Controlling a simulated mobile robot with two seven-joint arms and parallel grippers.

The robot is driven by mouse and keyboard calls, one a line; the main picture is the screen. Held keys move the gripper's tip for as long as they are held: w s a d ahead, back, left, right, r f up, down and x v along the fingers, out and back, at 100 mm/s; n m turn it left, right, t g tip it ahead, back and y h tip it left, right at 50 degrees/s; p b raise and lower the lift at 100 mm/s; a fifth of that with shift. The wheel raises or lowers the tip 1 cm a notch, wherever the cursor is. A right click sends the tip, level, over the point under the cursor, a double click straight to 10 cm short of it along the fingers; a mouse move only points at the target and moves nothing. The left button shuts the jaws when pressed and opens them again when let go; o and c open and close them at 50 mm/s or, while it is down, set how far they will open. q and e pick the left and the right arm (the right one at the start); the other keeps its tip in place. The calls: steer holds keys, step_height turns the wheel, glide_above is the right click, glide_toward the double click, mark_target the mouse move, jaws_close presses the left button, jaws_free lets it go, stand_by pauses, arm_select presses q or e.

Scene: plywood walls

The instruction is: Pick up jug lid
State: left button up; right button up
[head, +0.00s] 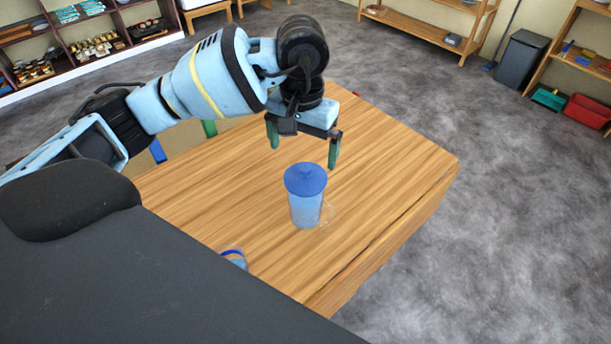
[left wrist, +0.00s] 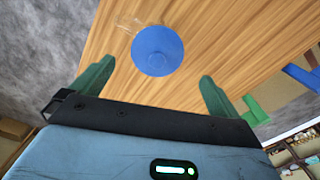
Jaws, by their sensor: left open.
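A blue jug lid (head: 306,179) with a small knob sits on top of a clear, bluish jug (head: 306,211) standing upright on the wooden table (head: 400,170). In the left wrist view the lid (left wrist: 157,50) is a round blue disc beyond the fingertips, roughly midway between them. My left gripper (head: 303,158) is open and empty, with its green fingers pointing down. It is above and behind the jug in the head view, apart from the lid. In the left wrist view the fingers of my left gripper (left wrist: 152,80) are spread wide. My right gripper is not in view.
A clear cup with a blue rim (head: 234,257) is at the table's near left edge, partly hidden by my body. Blue and green chair-like parts (head: 209,128) stand beyond the table's left side. The table around the jug is mostly clear. Shelves and bins line the far walls.

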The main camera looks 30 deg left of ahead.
mark_target(305, 167)
arm_select(q)
steer(key=shift+f, duration=0.7)
steer(key=shift+w+f+p, duration=0.2)
steer(key=shift+f, duration=0.8)
steer(key=shift+w+f+p, duration=0.15)
steer(key=shift+f, duration=1.45)
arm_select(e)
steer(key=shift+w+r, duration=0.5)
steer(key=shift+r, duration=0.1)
arm_select(q)
steer(key=shift+c, duration=0.4)
steer(key=c, duration=0.8)
steer(key=shift+r, duration=0.1)
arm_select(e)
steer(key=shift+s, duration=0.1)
